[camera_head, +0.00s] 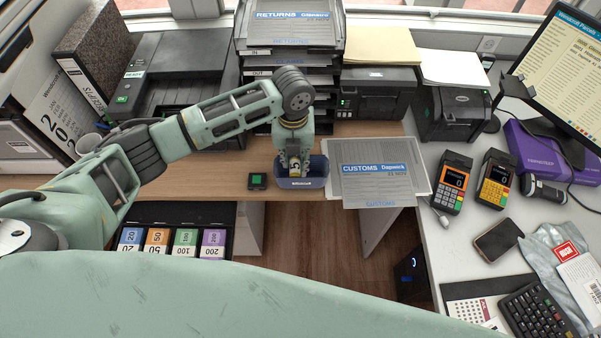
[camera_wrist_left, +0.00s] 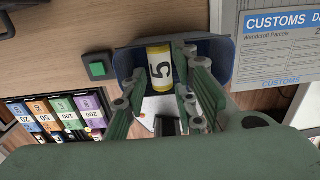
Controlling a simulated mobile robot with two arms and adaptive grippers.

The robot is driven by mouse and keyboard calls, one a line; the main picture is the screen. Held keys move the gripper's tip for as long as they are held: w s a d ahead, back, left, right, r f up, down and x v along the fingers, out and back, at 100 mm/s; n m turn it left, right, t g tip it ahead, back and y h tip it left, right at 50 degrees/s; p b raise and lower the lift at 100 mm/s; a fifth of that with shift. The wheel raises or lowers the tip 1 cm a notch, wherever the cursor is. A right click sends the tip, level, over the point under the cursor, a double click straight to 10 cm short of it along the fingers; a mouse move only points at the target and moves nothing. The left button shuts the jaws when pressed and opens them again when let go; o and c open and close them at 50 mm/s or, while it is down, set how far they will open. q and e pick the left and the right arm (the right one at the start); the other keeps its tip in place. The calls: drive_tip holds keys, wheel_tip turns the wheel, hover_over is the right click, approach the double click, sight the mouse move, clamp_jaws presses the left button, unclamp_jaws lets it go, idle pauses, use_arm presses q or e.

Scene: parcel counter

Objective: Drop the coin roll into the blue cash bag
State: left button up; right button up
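The coin roll (camera_head: 294,166) is a yellow and white cylinder marked 5. My left gripper (camera_head: 293,157) has its fingers on both sides of it and appears shut on it. The blue cash bag (camera_head: 301,183) stands open on the wooden counter, directly below the gripper. In the left wrist view the coin roll (camera_wrist_left: 159,67) shows between the fingertips, over the opening of the bag (camera_wrist_left: 220,68). The fingers hide part of the bag's inside. My right gripper is not in view.
A small black box with a green top (camera_head: 258,181) stands left of the bag. A customs sheet (camera_head: 385,180) lies close to its right. Stacked returns trays (camera_head: 287,60) rise behind. An open cash drawer (camera_head: 172,213) is at the lower left.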

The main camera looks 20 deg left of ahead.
use_arm(q)
drive_tip(key=o, duration=0.4)
drive_tip(key=shift+c, duration=0.2)
drive_tip(key=shift+r, duration=0.1)
wheel_tip(320, 180, up, 12)
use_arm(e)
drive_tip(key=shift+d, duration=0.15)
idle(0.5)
